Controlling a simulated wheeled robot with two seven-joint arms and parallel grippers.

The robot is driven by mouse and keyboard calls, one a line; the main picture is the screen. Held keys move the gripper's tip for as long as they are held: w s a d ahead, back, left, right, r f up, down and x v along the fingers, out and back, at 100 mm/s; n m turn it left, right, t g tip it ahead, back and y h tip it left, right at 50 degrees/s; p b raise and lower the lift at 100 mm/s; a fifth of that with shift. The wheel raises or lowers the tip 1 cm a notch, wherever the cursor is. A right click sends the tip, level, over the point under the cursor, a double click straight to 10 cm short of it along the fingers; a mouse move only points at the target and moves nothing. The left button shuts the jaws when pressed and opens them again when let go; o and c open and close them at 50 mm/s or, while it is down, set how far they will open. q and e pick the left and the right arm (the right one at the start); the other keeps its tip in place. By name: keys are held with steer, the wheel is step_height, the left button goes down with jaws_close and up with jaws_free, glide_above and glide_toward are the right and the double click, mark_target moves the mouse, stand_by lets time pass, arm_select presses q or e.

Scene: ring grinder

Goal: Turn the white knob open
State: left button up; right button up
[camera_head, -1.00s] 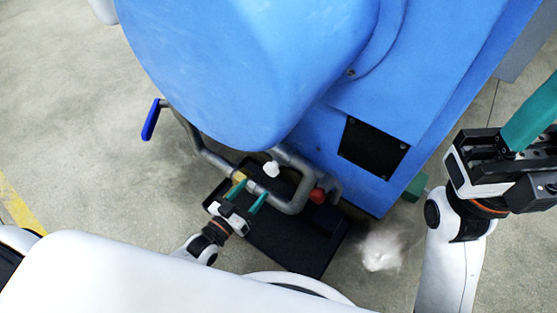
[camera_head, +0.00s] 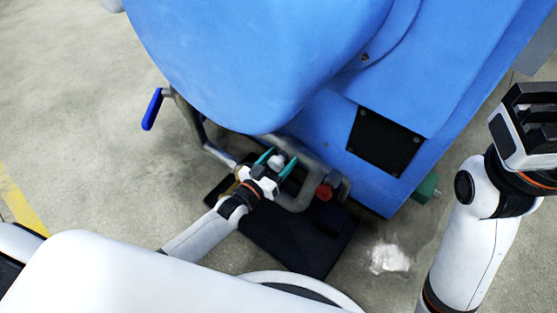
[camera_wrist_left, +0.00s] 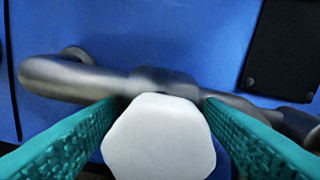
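The white knob (camera_head: 277,160) sits on the grey pipework (camera_head: 297,201) under the blue machine. In the left wrist view the knob (camera_wrist_left: 158,140) is a large rounded hexagon low in the middle, in front of a grey pipe (camera_wrist_left: 75,80). My left gripper (camera_head: 277,162) is open, with one teal finger on either side of the knob. In the wrist view its fingers flank the knob closely; contact is not clear. My right gripper (camera_head: 532,125) is at the right edge, and its fingertips are not visible.
A red knob (camera_head: 324,191) is on the pipe to the right, and a blue lever handle (camera_head: 152,109) is at the left. The blue machine body (camera_head: 250,60) overhangs the pipes. A black base (camera_head: 300,240) lies below them. Bare floor is open at the left.

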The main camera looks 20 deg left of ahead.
arm_select(q)
steer(key=c, duration=0.9)
